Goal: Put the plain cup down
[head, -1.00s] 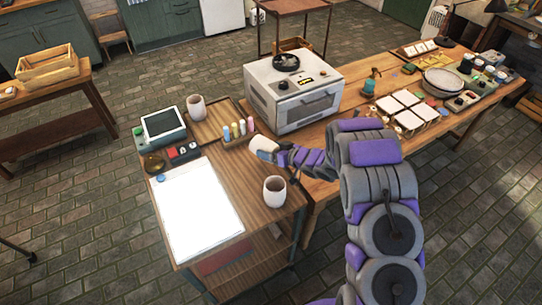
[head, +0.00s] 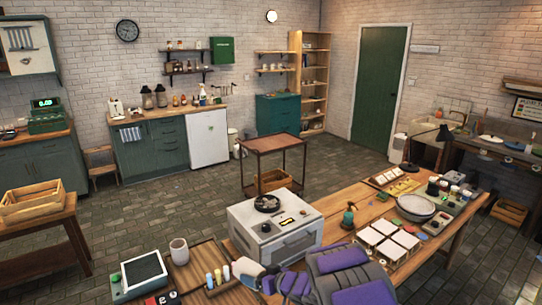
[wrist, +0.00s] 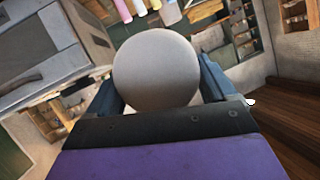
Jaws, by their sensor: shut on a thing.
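My gripper (wrist: 160,88) is shut on a plain off-white cup (wrist: 155,65), whose round side fills the space between the two dark fingers in the wrist view. In the head view the held cup (head: 246,267) shows as a small pale shape at the end of my gripper (head: 266,281), to the left of my purple and grey arm. It is in front of the oven and beside the coloured bottles. I cannot tell its exact height above the table.
A white oven (head: 275,228) stands behind my gripper. Several coloured bottles (head: 218,277) stand in a rack to its left. A tablet-like device (head: 143,270) is at the far left of the table. White tiles (head: 388,241) and a bowl (head: 415,206) lie right.

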